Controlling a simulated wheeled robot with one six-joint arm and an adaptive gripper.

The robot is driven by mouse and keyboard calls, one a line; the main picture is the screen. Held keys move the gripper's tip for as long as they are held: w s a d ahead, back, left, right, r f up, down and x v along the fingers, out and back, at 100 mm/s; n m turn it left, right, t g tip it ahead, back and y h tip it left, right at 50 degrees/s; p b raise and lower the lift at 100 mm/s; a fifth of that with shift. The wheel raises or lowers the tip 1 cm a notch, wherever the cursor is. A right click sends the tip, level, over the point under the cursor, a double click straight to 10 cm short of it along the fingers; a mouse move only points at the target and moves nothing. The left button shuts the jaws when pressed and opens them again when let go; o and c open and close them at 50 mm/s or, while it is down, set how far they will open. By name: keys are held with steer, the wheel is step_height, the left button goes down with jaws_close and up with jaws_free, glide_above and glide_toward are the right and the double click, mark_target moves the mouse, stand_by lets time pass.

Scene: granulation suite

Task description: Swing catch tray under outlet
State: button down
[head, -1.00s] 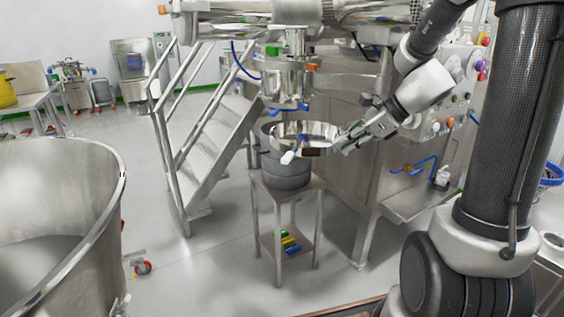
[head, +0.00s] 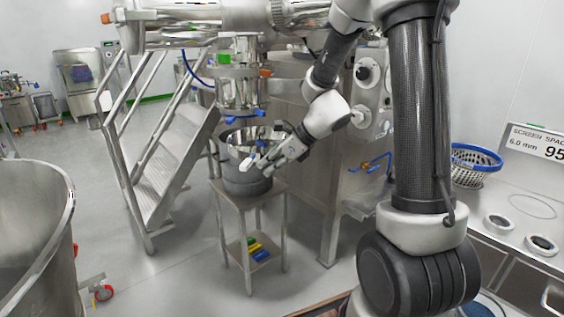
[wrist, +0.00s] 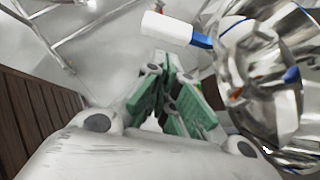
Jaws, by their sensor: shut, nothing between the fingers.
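The catch tray (head: 238,141) is a shiny round steel dish. In the head view it hangs just under the steel outlet (head: 240,92), shifted a little to the right of it. Its handle (head: 247,164) has a white grip and points toward the front. In the wrist view the white grip (wrist: 168,28) on a blue rod is ahead of the fingers, and the shiny curved steel (wrist: 262,75) is to the right. My gripper (head: 266,163) is shut and empty at the tray's front right, close to the handle. Contact cannot be told. My gripper's green pads (wrist: 176,108) show closed together.
A grey pot (head: 245,184) stands on a small steel stand (head: 279,187) below the tray. Metal stairs (head: 165,170) are to the left, and a large steel bowl (head: 40,240) is at front left. A counter with a blue-rimmed basket (head: 476,170) is at right.

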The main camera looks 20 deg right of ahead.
steer(key=shift+w+a, duration=0.5)
steer(key=shift+a, duration=0.1)
steer(key=w+a+m+t+h, duration=0.1)
steer(key=w+a, duration=0.2)
steer(key=w, duration=0.8)
steer(key=w+a+m+h, duration=0.1)
steer(key=w+a, duration=0.3)
steer(key=w, duration=0.8)
steer(key=w+a+m+t, duration=0.1)
steer(key=w+a+m, duration=0.1)
steer(key=w, duration=0.9)
steer(key=shift+w+a+m+t+h, duration=0.3)
steer(key=shift+w+a+m+h, duration=0.1)
steer(key=shift+a, duration=0.25)
steer(key=shift+s, duration=0.1)
